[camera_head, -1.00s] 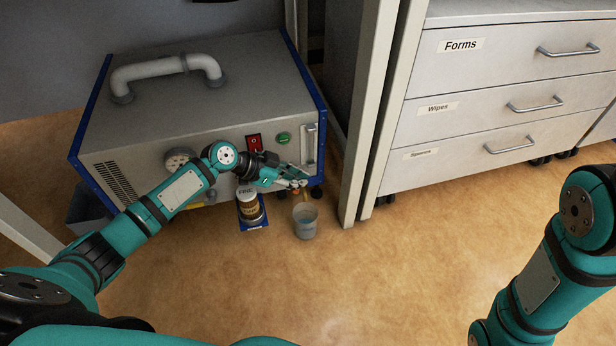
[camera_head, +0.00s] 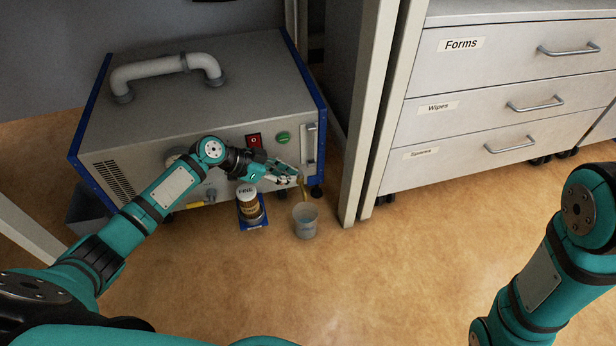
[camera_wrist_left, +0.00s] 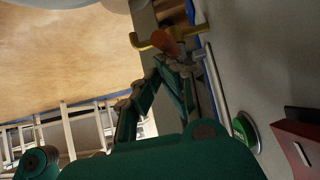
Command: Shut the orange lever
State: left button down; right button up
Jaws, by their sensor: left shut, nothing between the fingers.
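The orange lever (camera_wrist_left: 165,42) shows in the left wrist view, on a brass tap (camera_wrist_left: 192,27) on the front of a grey machine. In the head view the lever is hidden or too small to make out behind my gripper; a yellowish tap part (camera_head: 302,187) shows just beyond the fingers. My left gripper (camera_head: 291,172) is shut and empty at the machine's lower right front. In the left wrist view its fingertips (camera_wrist_left: 172,64) are close to the lever; I cannot tell whether they touch it. My right gripper is out of view; only its arm shows.
A cup (camera_head: 305,220) stands on the floor below the tap. A labelled jar (camera_head: 248,205) stands on a small blue holder left of it. A red switch (camera_head: 254,140) and green button (camera_head: 283,138) are on the machine front. A frame post (camera_head: 366,120) is close on the right.

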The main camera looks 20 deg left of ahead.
pick_arm(q)
jog(key=v, duration=1)
jog(key=shift+w+r, duration=0.15)
jog(key=shift+r, duration=0.45)
dwell(0.3)
dwell(0.4)
